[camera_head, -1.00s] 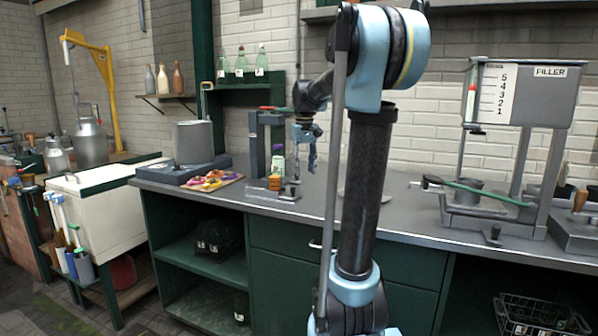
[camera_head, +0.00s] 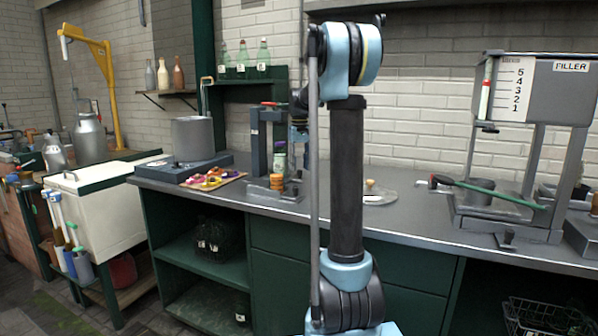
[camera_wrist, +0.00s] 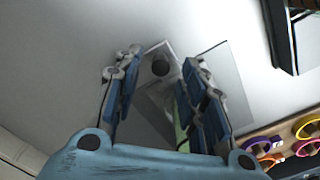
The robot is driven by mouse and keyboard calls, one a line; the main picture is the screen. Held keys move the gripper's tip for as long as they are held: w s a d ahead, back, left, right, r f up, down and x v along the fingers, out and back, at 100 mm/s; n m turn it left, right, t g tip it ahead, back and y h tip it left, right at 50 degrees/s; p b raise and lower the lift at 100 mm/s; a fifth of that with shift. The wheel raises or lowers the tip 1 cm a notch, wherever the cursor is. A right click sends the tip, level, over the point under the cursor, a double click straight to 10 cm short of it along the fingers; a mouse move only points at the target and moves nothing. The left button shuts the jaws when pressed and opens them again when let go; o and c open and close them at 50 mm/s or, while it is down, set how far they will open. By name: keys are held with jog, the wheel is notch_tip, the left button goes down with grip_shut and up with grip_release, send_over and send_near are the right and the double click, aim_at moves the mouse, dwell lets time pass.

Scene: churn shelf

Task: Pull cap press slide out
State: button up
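The cap press (camera_head: 256,150) stands on the counter in the head view, a grey frame with a red and green part on top. My gripper is mostly hidden there behind my arm, by the press's right side. In the wrist view my gripper (camera_wrist: 155,80) is open, its fingers apart. A grey plate with a dark round knob (camera_wrist: 160,68) shows between and beyond the fingers; contact cannot be told.
A board of coloured rings (camera_head: 212,180) lies left of the press; it also shows in the wrist view (camera_wrist: 300,140). A grey block with a pot (camera_head: 193,139) stands further left. A round lid (camera_head: 378,194) lies right of my arm. The filler (camera_head: 530,90) stands far right.

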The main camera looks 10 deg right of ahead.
jog(key=shift+f, duration=1.1)
